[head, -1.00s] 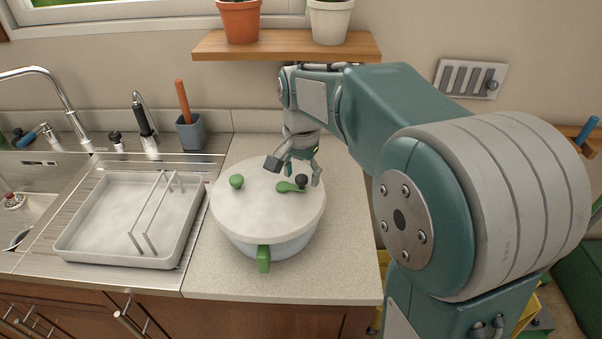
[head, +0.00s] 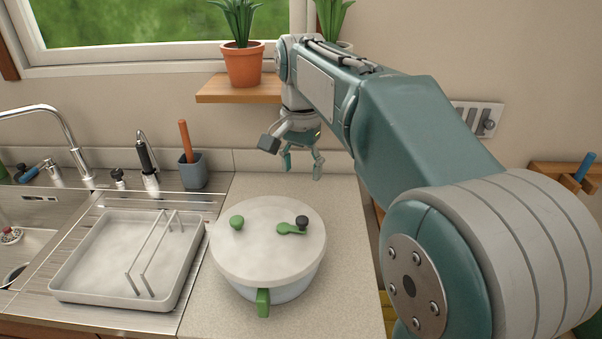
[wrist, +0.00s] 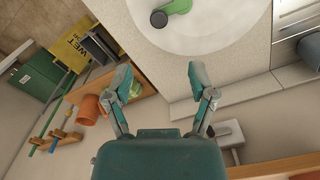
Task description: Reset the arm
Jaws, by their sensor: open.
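My gripper (head: 302,166) is open and empty in the head view. It hangs above the counter, behind and above a large pot (head: 268,246) with a white lid. In the wrist view my gripper's two fingers (wrist: 158,82) are spread wide with nothing between them. The pot's lid (wrist: 205,22) shows at the top of that view, apart from the fingers. The lid carries a green knob and a green lever with a black knob.
A wooden shelf (head: 232,89) with potted plants is on the wall close to my arm. A dish tray (head: 100,275) and a sink (head: 35,225) lie to the left. The counter (head: 345,270) right of the pot is clear.

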